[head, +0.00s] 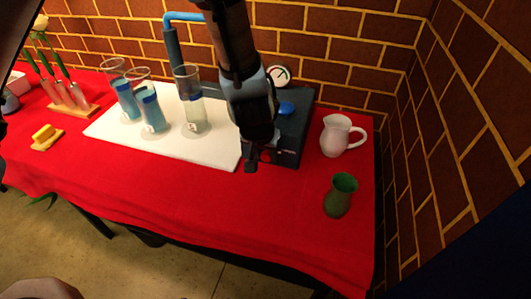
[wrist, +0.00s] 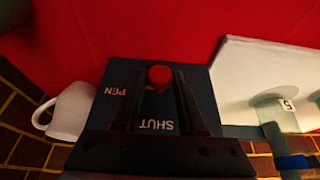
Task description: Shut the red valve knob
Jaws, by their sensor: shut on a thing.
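The red valve knob (wrist: 159,75) stands on a dark panel (wrist: 98,125) in the wrist view, between the two fingers of my gripper (wrist: 160,84). The fingers are shut on it. White lettering on the panel reads "SHUT" below the knob and "PEN" to its left, the rest of that word hidden. I cannot tell which way the knob points. In the head view my gripper (head: 252,158) is at the front of the dark valve box (head: 290,150) and hides the red knob.
A blue knob (head: 287,108) and a round gauge (head: 278,75) are at the box. A white jug (head: 336,136) and a green vase (head: 340,196) stand to the right. Glass cylinders with blue bands, one of them here (head: 190,100), stand on the white board (head: 200,152) to the left.

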